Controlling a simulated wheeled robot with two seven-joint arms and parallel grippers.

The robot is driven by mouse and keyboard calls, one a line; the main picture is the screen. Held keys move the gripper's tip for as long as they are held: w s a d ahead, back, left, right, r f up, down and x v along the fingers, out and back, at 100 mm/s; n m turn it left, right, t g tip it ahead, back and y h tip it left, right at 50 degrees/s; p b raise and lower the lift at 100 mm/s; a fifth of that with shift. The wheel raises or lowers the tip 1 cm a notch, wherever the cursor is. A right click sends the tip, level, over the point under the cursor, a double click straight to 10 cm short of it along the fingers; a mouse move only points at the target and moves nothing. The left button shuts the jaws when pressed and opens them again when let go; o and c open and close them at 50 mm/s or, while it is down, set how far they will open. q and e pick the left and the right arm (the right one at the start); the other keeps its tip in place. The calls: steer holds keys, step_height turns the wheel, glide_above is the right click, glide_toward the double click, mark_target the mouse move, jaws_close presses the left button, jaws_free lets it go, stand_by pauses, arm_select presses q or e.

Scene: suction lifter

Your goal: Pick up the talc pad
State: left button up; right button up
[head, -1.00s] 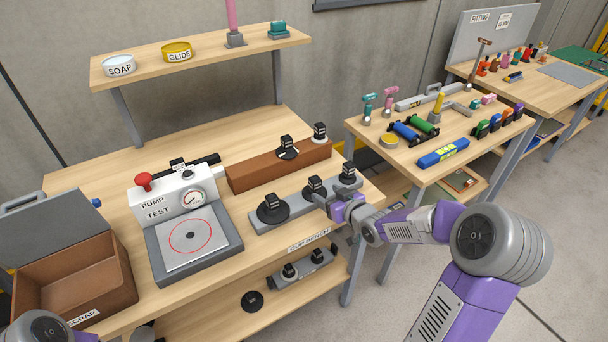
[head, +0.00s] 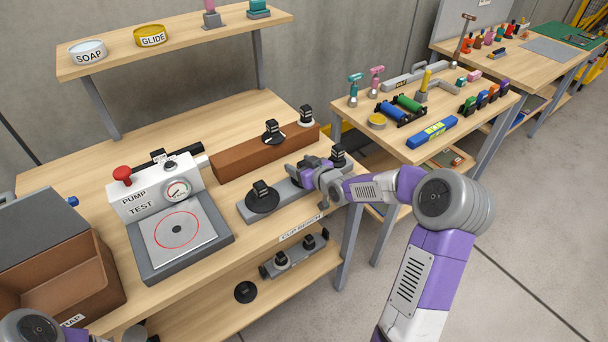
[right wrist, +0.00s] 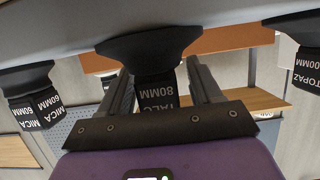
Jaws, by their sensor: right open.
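The talc pad (right wrist: 155,92) has a wide black cup and a black block lettered "TALC 80MM" in the right wrist view. My right gripper (head: 313,173) is open, with one finger on each side of the talc block; I cannot tell whether they touch it. In the head view the gripper hides most of this pad, at the middle place on the grey cup rack (head: 287,204). My left gripper is out of view.
On the same rack stand a wide black pad (head: 262,198) to the left and another pad (head: 338,156) to the right. Behind is a brown block (head: 240,152) carrying two pads. The pump test stand (head: 180,236) and scrap box (head: 95,265) are further left.

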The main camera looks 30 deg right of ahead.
steer(key=shift+c, duration=0.3)
steer(key=c, duration=1)
steer(key=shift+r, duration=0.1)
